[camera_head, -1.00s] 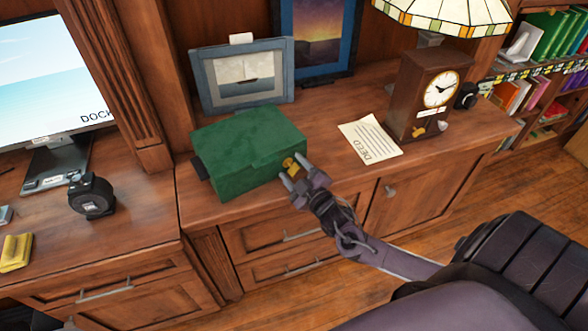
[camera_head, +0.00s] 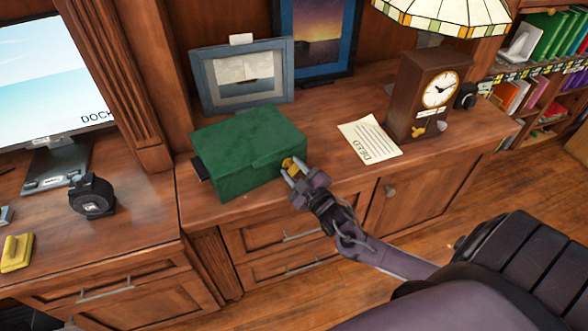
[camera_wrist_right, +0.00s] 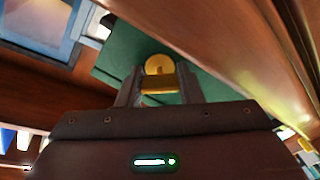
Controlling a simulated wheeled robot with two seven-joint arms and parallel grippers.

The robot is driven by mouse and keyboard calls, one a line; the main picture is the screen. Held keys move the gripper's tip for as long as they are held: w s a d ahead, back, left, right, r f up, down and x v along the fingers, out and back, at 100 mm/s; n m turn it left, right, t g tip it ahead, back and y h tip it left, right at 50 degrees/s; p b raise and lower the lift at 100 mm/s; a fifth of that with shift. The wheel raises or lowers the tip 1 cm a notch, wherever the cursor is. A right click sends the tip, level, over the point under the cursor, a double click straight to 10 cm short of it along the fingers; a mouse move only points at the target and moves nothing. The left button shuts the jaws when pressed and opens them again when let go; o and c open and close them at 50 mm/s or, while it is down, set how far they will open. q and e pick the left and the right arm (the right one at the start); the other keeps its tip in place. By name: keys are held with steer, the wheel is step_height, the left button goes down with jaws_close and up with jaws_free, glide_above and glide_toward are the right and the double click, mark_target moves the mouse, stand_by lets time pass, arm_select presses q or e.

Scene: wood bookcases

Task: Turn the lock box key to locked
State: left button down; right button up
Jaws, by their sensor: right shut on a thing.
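The green lock box (camera_head: 245,155) sits closed on the wooden cabinet top, in front of the framed ship picture. Its brass key (camera_head: 290,164) is at the box's right-hand side. My right gripper (camera_head: 292,172) is shut on the key. In the right wrist view the key (camera_wrist_right: 158,84) is between the two fingers (camera_wrist_right: 158,90), with a round brass lock plate (camera_wrist_right: 159,65) just beyond it on the green box (camera_wrist_right: 140,50). The fingers hide part of the key, and its exact angle is hard to tell. My left gripper is not in view.
A paper marked DEED (camera_head: 369,139) lies right of the box, and a wooden clock (camera_head: 425,95) stands behind it under a stained-glass lamp (camera_head: 450,14). A black tape measure (camera_head: 92,196) and a yellow item (camera_head: 16,252) are at the left. The cabinet front edge runs below the box.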

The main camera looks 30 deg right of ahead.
steer(key=m+p, duration=0.1)
steer(key=m, duration=0.2)
steer(key=shift+m, duration=0.4)
steer(key=m+p, duration=0.1)
steer(key=m, duration=0.3)
steer(key=shift+m, duration=0.3)
steer(key=o, duration=1)
steer(key=shift+s, duration=0.1)
steer(key=s, duration=0.7)
steer(key=shift+s, duration=0.3)
steer(key=shift+a, duration=0.1)
